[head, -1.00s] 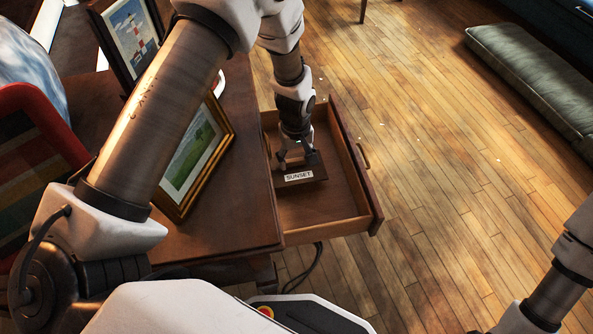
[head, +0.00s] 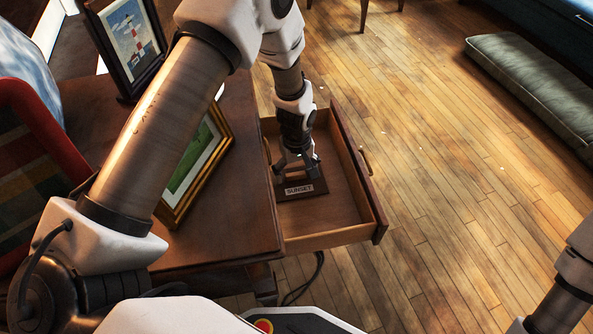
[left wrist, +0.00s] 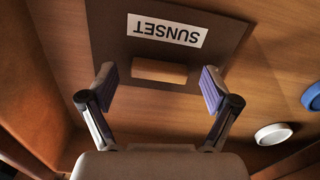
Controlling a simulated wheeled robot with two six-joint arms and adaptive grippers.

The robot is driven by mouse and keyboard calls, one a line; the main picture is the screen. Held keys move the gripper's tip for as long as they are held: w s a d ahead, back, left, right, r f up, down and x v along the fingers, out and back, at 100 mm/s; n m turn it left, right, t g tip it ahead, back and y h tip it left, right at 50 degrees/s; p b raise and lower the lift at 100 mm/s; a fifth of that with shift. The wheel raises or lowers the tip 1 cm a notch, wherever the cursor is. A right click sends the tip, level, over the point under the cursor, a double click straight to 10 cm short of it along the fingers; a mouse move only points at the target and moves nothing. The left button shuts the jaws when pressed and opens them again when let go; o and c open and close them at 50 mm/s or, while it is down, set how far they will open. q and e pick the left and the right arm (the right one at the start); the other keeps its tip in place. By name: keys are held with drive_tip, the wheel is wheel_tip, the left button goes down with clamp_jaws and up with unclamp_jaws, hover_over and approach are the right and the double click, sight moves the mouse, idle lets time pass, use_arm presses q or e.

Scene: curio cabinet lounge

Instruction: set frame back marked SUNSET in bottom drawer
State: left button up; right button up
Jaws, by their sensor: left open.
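The frame back is a dark brown panel (head: 320,188) with a white label reading SUNSET. It lies in the open drawer (head: 328,235), label facing up. I cannot tell from these views whether this is the bottom drawer. In the left wrist view, the frame back (left wrist: 232,25) shows a small wooden block (left wrist: 160,72) at its edge. My left gripper (head: 297,176) is open over the frame back, inside the drawer. In the left wrist view, its fingers (left wrist: 159,86) stand on either side of the block, with gaps. My right gripper is out of view.
A gold-framed picture (head: 200,165) and a dark-framed lighthouse picture (head: 128,35) stand on the cabinet top (head: 240,205). A white disc (left wrist: 273,134) and a blue disc (left wrist: 313,97) lie near the gripper. The drawer's right side has bare floor.

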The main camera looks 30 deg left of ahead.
sight(297, 174)
use_arm(q)
wheel_tip(297, 174, up, 12)
drive_tip(key=p, duration=0.5)
drive_tip(key=shift+p, duration=0.35)
